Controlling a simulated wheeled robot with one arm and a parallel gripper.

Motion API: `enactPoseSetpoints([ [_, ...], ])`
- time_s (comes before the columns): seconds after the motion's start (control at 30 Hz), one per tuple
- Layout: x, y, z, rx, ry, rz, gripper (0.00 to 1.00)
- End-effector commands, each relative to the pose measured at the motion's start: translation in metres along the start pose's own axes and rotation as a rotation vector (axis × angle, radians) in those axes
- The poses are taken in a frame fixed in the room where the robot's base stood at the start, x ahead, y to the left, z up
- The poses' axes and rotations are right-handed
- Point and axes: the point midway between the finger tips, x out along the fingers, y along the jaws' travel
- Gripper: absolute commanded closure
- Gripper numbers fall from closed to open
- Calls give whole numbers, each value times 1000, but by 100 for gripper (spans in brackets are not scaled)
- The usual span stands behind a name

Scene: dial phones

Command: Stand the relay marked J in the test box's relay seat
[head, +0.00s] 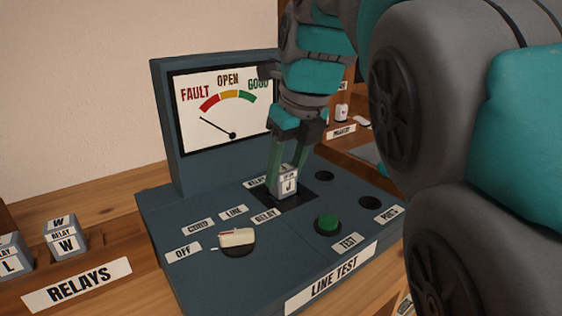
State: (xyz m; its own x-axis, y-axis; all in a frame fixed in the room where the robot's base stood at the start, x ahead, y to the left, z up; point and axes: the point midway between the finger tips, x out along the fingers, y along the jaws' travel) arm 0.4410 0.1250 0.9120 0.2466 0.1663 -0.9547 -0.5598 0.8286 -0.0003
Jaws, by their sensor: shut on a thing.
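The relay marked J (287,183) is a small pale block with a dark J on its front face. My gripper (286,165) is shut on it from above, a green finger on each side. The relay is upright at the dark square relay seat (302,197) in the sloped top of the blue test box (190,275). I cannot tell whether its base rests on the bottom of the seat. The meter (222,108) has its needle toward the FAULT side.
A cream selector knob (237,238) points toward OFF, and a green TEST button (327,222) is right of it. Relays marked W (65,240) and L (10,262) stand in a wooden rack behind a RELAYS label (77,284). Round holes (324,176) lie right of the seat.

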Motion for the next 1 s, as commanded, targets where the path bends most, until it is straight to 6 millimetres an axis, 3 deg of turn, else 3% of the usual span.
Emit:
enactPoseSetpoints([
  [0.33, 5, 0, -2, 0, 2, 1, 100],
  [0.37, 5, 0, -2, 0, 2, 1, 47],
  [0.63, 5, 0, -2, 0, 2, 0, 17],
  [0.83, 5, 0, -2, 0, 2, 0, 15],
  [1.0, 5, 0, -2, 0, 2, 0, 1],
])
